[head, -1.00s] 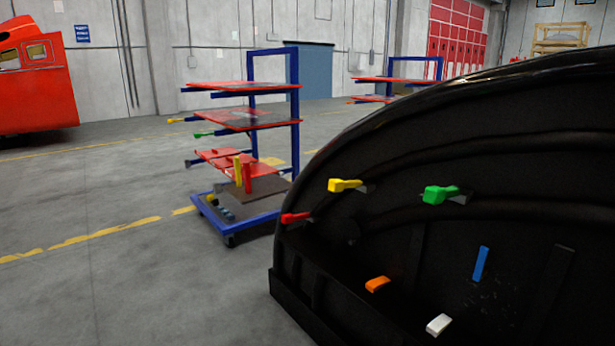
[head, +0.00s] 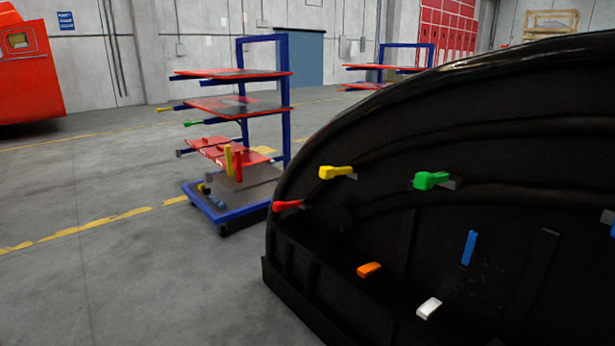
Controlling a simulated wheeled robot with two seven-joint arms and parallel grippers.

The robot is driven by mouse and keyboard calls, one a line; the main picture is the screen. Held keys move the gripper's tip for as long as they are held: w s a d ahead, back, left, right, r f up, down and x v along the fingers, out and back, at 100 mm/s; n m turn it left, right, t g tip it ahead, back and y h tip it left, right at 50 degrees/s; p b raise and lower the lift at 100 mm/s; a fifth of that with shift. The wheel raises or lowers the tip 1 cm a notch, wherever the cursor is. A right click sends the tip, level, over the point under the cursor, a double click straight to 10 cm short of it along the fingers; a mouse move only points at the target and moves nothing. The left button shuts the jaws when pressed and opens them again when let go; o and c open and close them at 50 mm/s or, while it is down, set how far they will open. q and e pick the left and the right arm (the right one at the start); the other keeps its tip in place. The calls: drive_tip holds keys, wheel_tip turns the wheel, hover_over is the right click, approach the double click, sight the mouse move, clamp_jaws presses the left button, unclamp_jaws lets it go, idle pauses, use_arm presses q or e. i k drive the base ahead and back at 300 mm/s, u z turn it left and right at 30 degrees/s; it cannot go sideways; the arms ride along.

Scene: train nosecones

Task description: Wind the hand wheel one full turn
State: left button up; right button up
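No hand wheel can be made out in the head view. Neither of my grippers is in view. A large black curved shell (head: 480,130) fills the right side, with its inner face towards me. On it are a yellow handle (head: 336,172), a green handle (head: 432,180), a red handle (head: 287,206), an orange handle (head: 369,269), a blue handle (head: 469,247) and a white handle (head: 429,308). Part of another blue piece (head: 611,222) shows at the right edge.
A blue-framed cart (head: 283,110) with red shelves stands behind the shell's left edge. A second cart (head: 430,58) is further back. A red vehicle (head: 25,75) is at far left. Red lockers (head: 445,28) line the back. The grey floor (head: 110,280) at left is clear.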

sight(343, 217)
drive_tip(key=u, duration=0.1)
drive_tip(key=i, duration=0.9)
drive_tip(key=u, duration=0.4)
